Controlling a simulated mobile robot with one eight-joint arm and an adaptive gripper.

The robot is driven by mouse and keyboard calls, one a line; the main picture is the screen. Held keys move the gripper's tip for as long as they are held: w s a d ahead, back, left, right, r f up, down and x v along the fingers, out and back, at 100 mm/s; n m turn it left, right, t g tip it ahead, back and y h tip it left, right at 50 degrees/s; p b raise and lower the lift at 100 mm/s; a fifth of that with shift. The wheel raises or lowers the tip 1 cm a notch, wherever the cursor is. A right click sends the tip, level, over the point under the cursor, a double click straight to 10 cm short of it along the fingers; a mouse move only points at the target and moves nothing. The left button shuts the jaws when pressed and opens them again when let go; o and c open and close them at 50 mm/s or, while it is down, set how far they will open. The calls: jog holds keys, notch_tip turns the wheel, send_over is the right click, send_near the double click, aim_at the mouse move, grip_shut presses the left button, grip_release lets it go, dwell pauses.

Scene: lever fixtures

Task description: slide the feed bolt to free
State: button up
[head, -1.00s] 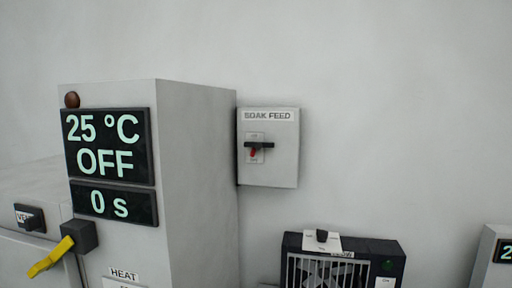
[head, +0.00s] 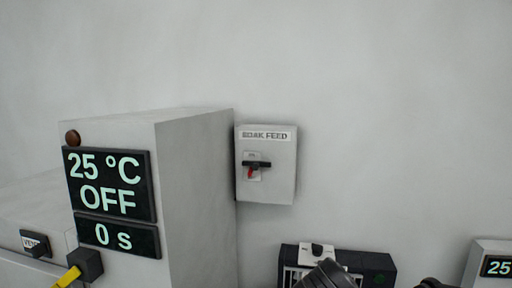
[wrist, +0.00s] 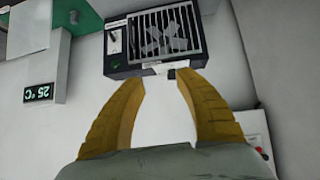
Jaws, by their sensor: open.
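The SOAK FEED box (head: 281,188) is a pale box on the wall, right of the tall cabinet. It carries a black bar (head: 257,164), lying roughly level over a small white plate with a red mark below it. I take this bar to be the feed bolt; the plate's small lettering is unreadable. My gripper (wrist: 160,80) shows in the wrist view with two yellow fingers apart and nothing between them. The bar is not clear there.
The grey cabinet (head: 190,190) with its displays stands left of the box. A black grilled unit (head: 377,264) is below right; it lies beyond my fingertips in the wrist view (wrist: 118,68). A small display unit (head: 490,262) is at the right edge. The wall above is bare.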

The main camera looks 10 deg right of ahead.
jog(key=w+a+r+m+t+h+p, duration=0.1)
jog(key=w+a+r+m+t+p, duration=0.25)
jog(key=w+r, duration=0.7)
jog(key=t+p, duration=0.4)
jog(key=p, duration=0.5)
send_near(256, 167)
jog(key=shift+m, duration=0.25)
jog(key=x, duration=1.1)
jog(key=shift+a, duration=0.1)
jog(key=shift+s, duration=0.1)
